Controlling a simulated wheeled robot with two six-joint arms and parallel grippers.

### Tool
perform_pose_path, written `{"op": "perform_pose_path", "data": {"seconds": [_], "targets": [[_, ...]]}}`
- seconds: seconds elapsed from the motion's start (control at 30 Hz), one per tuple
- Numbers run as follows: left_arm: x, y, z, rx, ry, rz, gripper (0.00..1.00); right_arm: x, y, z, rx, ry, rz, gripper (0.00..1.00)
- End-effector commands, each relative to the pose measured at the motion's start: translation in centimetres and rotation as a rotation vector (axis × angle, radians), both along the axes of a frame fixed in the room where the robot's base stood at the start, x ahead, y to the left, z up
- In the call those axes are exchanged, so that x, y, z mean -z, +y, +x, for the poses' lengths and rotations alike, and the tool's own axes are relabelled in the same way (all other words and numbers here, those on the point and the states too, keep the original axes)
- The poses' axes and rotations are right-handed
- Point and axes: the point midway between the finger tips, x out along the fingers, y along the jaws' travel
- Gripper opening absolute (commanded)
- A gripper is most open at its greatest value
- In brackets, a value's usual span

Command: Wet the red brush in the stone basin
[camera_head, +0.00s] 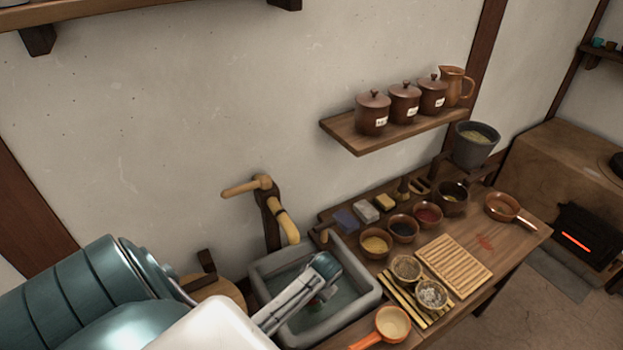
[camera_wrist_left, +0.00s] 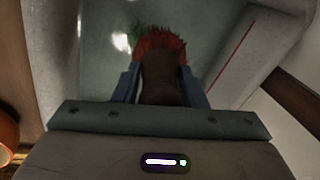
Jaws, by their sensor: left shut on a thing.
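The grey stone basin (camera_head: 368,302) stands at the left end of the wooden bench and holds water (camera_head: 350,292). My left gripper (camera_head: 326,268) is over the inside of the basin, pointing down. In the left wrist view my left gripper (camera_wrist_left: 160,82) is shut on the dark handle of the red brush (camera_wrist_left: 160,44). The red bristles point away from the jaws toward the water (camera_wrist_left: 95,60). I cannot tell whether the bristles touch the water. In the head view the brush is almost wholly hidden by the gripper. My right gripper is not in view.
A wooden spout (camera_head: 287,225) stands behind the basin. Several bowls, a slatted board (camera_head: 455,267) and an orange-handled pan (camera_head: 392,323) crowd the bench to the right. A wall shelf (camera_head: 400,131) with lidded jars hangs above.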

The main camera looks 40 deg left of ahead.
Motion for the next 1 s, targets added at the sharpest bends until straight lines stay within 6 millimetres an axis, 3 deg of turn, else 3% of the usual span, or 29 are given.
{"op": "perform_pose_path", "data": {"seconds": [0.03,1.0], "targets": [[-0.8,0.0,0.0,0.0,0.0,0.0,0.2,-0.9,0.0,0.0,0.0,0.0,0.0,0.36],[-8.2,0.0,0.1,0.0,-0.002,0.001,0.2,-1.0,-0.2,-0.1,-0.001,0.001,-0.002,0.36]]}}
